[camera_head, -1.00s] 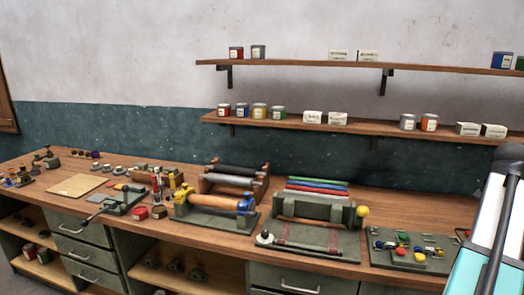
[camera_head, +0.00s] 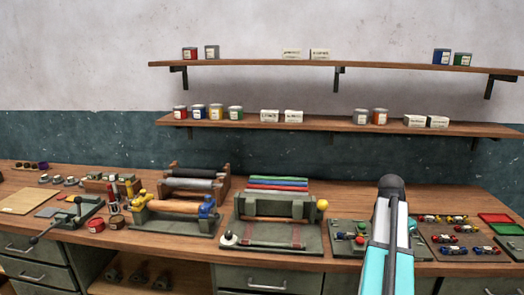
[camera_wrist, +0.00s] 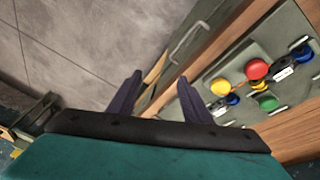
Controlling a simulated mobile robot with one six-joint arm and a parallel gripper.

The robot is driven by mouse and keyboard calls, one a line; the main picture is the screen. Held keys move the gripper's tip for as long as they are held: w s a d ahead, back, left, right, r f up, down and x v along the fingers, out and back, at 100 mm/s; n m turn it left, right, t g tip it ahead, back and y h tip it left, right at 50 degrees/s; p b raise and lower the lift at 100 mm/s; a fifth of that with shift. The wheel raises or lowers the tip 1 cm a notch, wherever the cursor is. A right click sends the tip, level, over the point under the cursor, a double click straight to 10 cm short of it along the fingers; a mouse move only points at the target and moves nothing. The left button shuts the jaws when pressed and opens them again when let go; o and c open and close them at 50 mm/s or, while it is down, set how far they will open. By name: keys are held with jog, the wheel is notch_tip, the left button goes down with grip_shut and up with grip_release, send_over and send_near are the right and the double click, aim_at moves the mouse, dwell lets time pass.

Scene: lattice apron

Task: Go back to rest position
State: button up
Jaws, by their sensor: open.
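In the wrist view, my gripper (camera_wrist: 156,82) is open, with two dark fingers apart and nothing between them. The fingers point over grey floor and the front of the workbench, to the left of a green board with coloured knobs (camera_wrist: 226,74). In the head view my arm, white and turquoise, rises from the bottom right of centre in front of the bench. My gripper itself cannot be made out there.
The wooden workbench (camera_head: 190,247) runs across the head view. A roller press (camera_head: 268,232), a roller stand (camera_head: 160,222) and a panel of small parts (camera_head: 438,257) stand on it. Above are two shelves (camera_head: 330,66) with cans and boxes.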

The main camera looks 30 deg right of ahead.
jog(key=w+a+f+n+y, duration=0.1)
jog(key=w+a+f+n, duration=0.25)
jog(key=a+f, duration=0.4)
jog(key=w+a+f+n, duration=0.2)
jog(key=w+a+f, duration=0.3)
jog(key=a+f, duration=0.3)
jog(key=a+f+n+y, duration=0.1)
jog(key=a+f+n, duration=0.4)
jog(key=a+f, duration=0.95)
jog(key=s+a+f+n+g, duration=0.2)
jog(key=s+a+f+n, duration=0.2)
jog(key=s+a+f, duration=0.75)
jog(key=s+a+f+n+g, duration=0.2)
jog(key=s+a+f+n, duration=0.3)
jog(key=s+a+f, duration=0.65)
jog(key=w+a+f+b, duration=0.2)
jog(key=f+b, duration=0.4)
jog(key=b, duration=0.4)
jog(key=shift+w+a+f+y, duration=0.25)
jog(key=shift+w+y, duration=0.15)
jog(key=shift+w, duration=0.15)
jog(key=shift+r, duration=0.1)
